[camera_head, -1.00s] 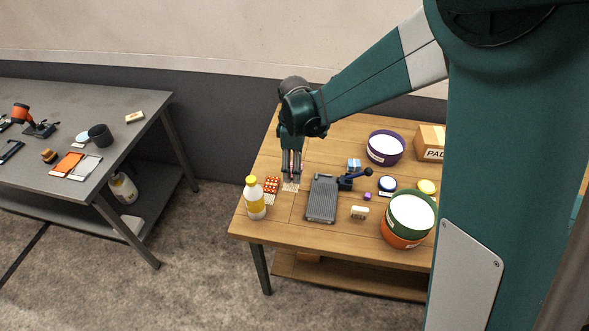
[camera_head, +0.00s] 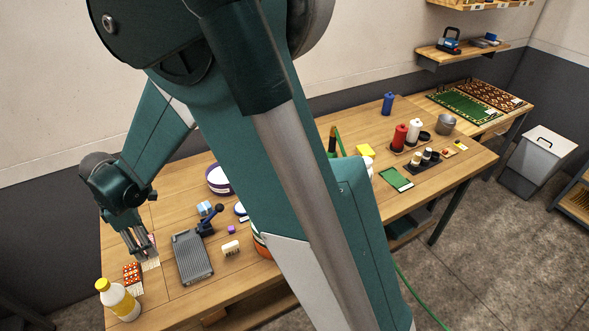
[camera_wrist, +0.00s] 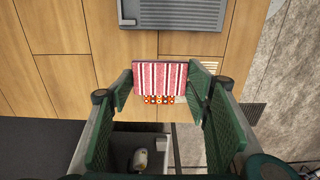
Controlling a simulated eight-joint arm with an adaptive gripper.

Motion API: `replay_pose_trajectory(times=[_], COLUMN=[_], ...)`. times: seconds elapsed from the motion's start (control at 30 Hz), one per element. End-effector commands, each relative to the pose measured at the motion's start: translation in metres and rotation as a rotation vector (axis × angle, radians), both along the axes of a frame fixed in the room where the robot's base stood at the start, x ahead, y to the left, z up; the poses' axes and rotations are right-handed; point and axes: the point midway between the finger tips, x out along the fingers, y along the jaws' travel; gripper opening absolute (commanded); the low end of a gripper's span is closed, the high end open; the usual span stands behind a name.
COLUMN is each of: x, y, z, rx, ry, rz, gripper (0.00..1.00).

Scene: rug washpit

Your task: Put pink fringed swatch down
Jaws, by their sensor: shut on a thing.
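The pink fringed swatch (camera_wrist: 160,77) has pink, white and dark red stripes and shows between my fingers in the wrist view. My gripper (camera_wrist: 160,84) is shut on it, one finger at each side. In the head view my gripper (camera_head: 144,252) points down over the left part of the wooden table, and the swatch is mostly hidden by the fingers; a pale fringe (camera_head: 151,265) shows under them. I cannot tell whether the swatch touches the table.
A grey slotted board (camera_head: 192,258) with a blue-handled tool lies to the right. Bare wood (camera_head: 172,187) lies behind.

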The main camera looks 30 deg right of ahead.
Motion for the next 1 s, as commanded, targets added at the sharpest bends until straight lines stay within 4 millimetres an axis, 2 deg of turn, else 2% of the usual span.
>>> replay_pose_trajectory(times=[0.4, 0.67, 1.0], x=[0.003, 0.033, 0.086], y=[-0.003, -0.036, -0.107], z=[0.047, 0.047, 0.048], rx=[0.000, 0.000, 0.000], ry=[0.000, 0.000, 0.000], rz=[-0.009, -0.109, -0.304], gripper=[0.36, 0.36, 0.36])
